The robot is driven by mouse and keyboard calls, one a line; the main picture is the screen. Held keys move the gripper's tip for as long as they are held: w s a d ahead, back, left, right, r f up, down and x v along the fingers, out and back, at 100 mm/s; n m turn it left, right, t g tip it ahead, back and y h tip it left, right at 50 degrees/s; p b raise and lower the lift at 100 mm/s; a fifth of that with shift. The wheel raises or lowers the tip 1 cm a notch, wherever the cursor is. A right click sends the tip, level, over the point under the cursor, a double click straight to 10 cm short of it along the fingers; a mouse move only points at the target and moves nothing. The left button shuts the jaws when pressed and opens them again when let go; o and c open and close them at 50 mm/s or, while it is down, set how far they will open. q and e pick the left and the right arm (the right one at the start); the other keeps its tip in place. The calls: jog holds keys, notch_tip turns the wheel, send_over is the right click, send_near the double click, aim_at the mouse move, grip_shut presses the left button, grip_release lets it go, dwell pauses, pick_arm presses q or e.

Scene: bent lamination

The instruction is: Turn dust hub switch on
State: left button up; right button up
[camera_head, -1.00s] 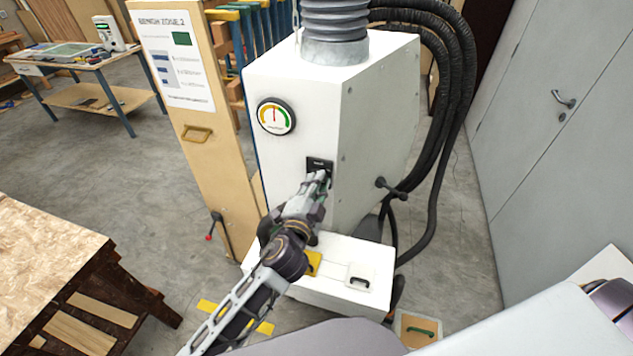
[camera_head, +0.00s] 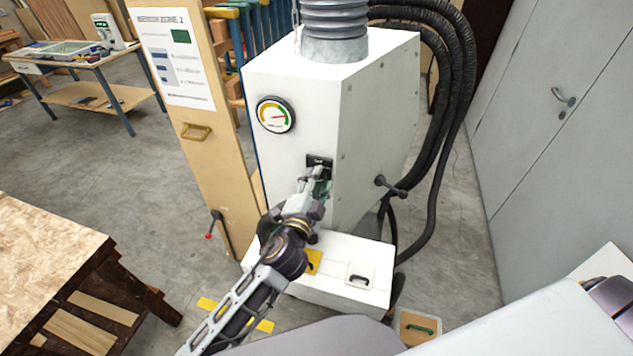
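The dust hub (camera_head: 285,90) is a white cabinet with a grey duct on top. Its round gauge (camera_head: 275,115) has a red needle pointing right, toward the green part. The black switch plate (camera_head: 319,160) sits on the front face below the gauge. My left gripper (camera_head: 318,175) is right at the lower part of the switch plate and hides much of the switch. I cannot tell whether its fingertips touch the switch, or how far apart they are. My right gripper is not in view; only a bit of an arm shows at the right edge.
A tan panel (camera_head: 190,150) with a poster stands left of the hub. Black hoses (camera_head: 460,130) hang behind it on the right. A wooden workbench (camera_head: 45,245) is at front left, grey cabinet doors (camera_head: 560,130) at right. A black side handle (camera_head: 390,186) sticks out of the hub.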

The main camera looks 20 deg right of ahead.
pick_arm(q)
jog(key=v, duration=1.2)
dwell(0.4)
jog(key=shift+w, duration=0.1)
dwell(0.4)
